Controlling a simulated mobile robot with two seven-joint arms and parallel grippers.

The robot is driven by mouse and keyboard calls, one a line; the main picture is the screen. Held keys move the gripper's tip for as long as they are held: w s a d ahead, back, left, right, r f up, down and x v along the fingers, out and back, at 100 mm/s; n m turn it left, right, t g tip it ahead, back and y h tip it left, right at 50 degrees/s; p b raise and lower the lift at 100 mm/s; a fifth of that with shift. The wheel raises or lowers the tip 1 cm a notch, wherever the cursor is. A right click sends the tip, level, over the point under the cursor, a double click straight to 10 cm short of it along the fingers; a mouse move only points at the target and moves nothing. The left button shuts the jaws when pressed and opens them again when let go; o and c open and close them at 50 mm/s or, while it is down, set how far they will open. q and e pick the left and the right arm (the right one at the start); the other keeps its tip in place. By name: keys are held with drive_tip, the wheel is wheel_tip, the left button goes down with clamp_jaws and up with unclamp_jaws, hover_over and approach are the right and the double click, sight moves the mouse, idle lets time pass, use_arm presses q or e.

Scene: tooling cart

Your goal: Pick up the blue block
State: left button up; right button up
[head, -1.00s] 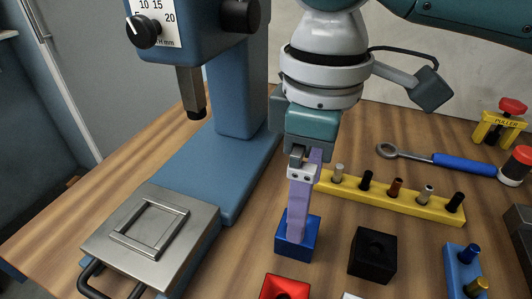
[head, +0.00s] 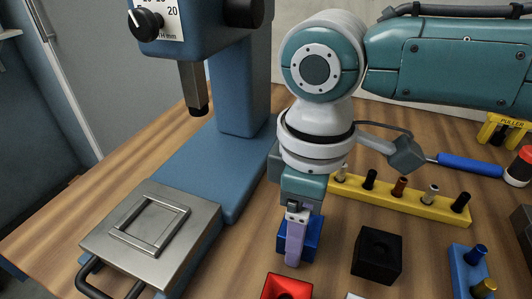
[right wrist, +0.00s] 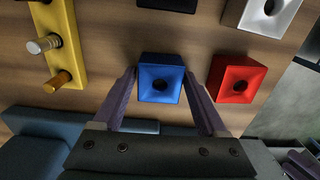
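The blue block (head: 314,240) sits on the wooden bench, partly hidden behind my right gripper's finger. It also shows in the right wrist view (right wrist: 160,70), with a dark round hole in its recessed top face. My right gripper (head: 293,258) points down at the block in the head view, with one lilac finger in front of it. In the right wrist view its two fingers (right wrist: 160,78) are apart, one on either side of the block, with gaps visible. How deep the fingertips reach beside the block is unclear.
A black block (head: 377,256) stands to the right and a red block (head: 287,287) close in front. A yellow rack of pegs (head: 410,203) lies behind. A blue press (head: 238,100) with a metal plate (head: 112,253) stands to the left. Bare bench lies between plate and block.

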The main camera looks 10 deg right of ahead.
use_arm(q)
drive_tip(key=shift+a, duration=0.1)
use_arm(e)
clamp_jaws()
idle(0.3)
drive_tip(key=shift+r, duration=0.1)
